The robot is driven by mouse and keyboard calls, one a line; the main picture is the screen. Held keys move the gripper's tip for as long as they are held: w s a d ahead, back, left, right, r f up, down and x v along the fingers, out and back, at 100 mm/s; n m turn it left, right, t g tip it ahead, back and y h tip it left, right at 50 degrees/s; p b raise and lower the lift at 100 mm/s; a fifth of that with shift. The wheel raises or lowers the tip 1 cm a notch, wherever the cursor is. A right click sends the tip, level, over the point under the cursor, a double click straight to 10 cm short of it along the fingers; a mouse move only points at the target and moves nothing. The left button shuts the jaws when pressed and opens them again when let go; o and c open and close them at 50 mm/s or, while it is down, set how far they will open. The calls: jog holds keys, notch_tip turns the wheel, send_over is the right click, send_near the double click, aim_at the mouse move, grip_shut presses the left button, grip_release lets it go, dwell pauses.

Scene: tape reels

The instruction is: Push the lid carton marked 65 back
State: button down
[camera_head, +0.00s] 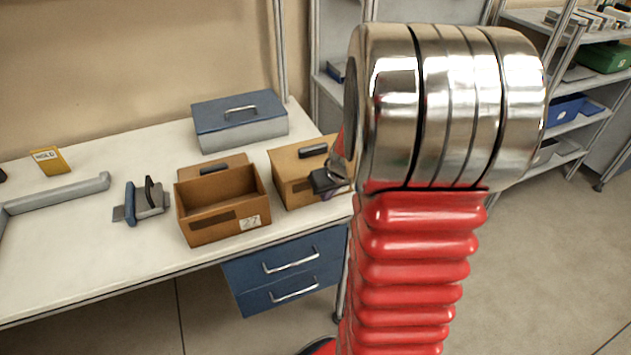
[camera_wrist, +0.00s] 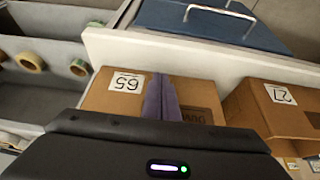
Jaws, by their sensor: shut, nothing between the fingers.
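The lid carton marked 65 (camera_head: 290,172) is a brown box with a dark handle on its lid, standing near the right end of the bench. Its white 65 label shows upside down on the front face in the wrist view (camera_wrist: 98,98). My gripper (camera_head: 328,192) is at the front right of this carton. In the wrist view the purple-grey fingers (camera_wrist: 160,92) are shut with nothing between them, in front of the labelled face. I cannot tell whether they touch it. My arm hides the carton's right side in the head view.
An open carton marked 27 (camera_head: 220,215) stands close on the left. A grey-blue toolbox (camera_head: 240,125) stands behind on the bench (camera_head: 120,250). A tape dispenser (camera_head: 145,200) and a yellow HOLD sign (camera_head: 48,160) are farther left. Tape reels (camera_wrist: 30,63) lie in grey compartments.

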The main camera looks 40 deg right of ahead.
jog(key=shift+w+d, duration=0.65)
jog(key=shift+w, duration=1.65)
jog(key=shift+w+d, duration=0.7)
jog(key=shift+w, duration=1.65)
jog(key=shift+w+d, duration=0.65)
jog(key=shift+w, duration=1.65)
jog(key=shift+s+a, duration=0.3)
jog(key=shift+s, duration=0.7)
jog(key=shift+s+a, duration=0.25)
jog(key=shift+s, duration=0.75)
jog(key=shift+r, duration=5)
